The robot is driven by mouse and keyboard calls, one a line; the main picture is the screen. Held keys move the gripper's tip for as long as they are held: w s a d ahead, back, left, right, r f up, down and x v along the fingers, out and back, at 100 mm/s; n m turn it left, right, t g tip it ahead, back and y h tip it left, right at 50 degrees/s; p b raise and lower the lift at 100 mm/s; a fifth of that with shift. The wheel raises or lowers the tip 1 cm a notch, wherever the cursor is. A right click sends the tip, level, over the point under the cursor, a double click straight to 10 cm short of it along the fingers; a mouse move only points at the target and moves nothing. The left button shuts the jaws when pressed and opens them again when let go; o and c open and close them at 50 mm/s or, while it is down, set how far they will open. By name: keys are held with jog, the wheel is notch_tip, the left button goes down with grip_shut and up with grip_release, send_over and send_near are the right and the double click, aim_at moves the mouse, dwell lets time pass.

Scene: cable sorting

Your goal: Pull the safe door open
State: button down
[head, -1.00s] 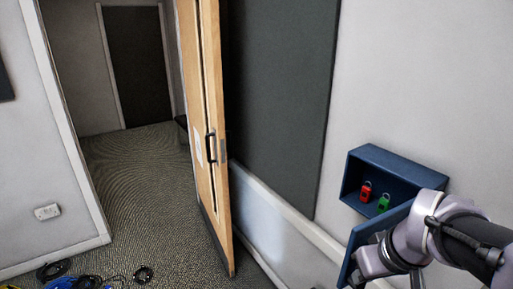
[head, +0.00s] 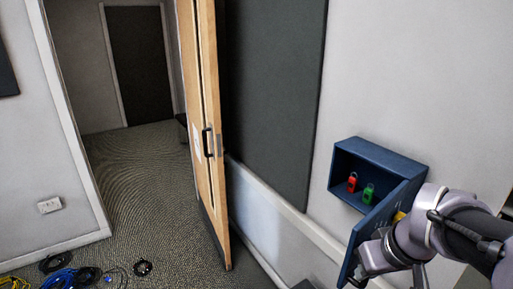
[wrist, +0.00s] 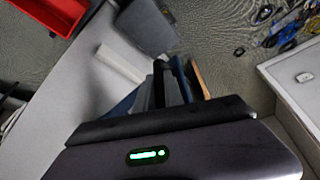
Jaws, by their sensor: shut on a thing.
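The blue safe (head: 388,151) is fixed to the wall at the right of the head view. Its door (head: 369,232) stands open, swung out from the safe's right side toward me. A red padlock (head: 352,183) and a green padlock (head: 368,193) are inside the safe. My gripper (wrist: 168,82) is shut at the door, and a strip of the blue door shows beside the dark fingers in the wrist view. In the head view my wrist is at the door's outer side. The exact spot gripped is hidden.
A tall wooden door (head: 207,130) stands open left of the safe, with a dark wall panel (head: 275,100) between. Coiled cables (head: 75,278) lie on the carpet at lower left. A red bin (wrist: 50,15) shows in the wrist view. A small yellow thing (head: 398,216) shows by the safe door.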

jog(key=c, duration=1.5)
grip_release()
jog(key=shift+d, duration=0.1)
jog(key=shift+o, duration=0.2)
jog(key=p+v, duration=0.6)
jog(key=v, duration=1.1)
jog(key=shift+s+r, duration=0.15)
jog(key=s+a+f+m+y+b, duration=0.1)
jog(key=a+f+m+b, duration=0.1)
jog(key=a+f+b, duration=0.4)
jog(key=s+a+f+m+t+y+b, duration=0.1)
jog(key=s+a+f+m+b, duration=0.1)
jog(key=a+f+b, duration=0.5)
jog(key=a+f, duration=0.3)
jog(key=f, duration=0.4)
jog(key=shift+s+a+f+m, duration=0.15)
jog(key=shift+s+f+m, duration=0.1)
jog(key=shift+m, duration=0.05)
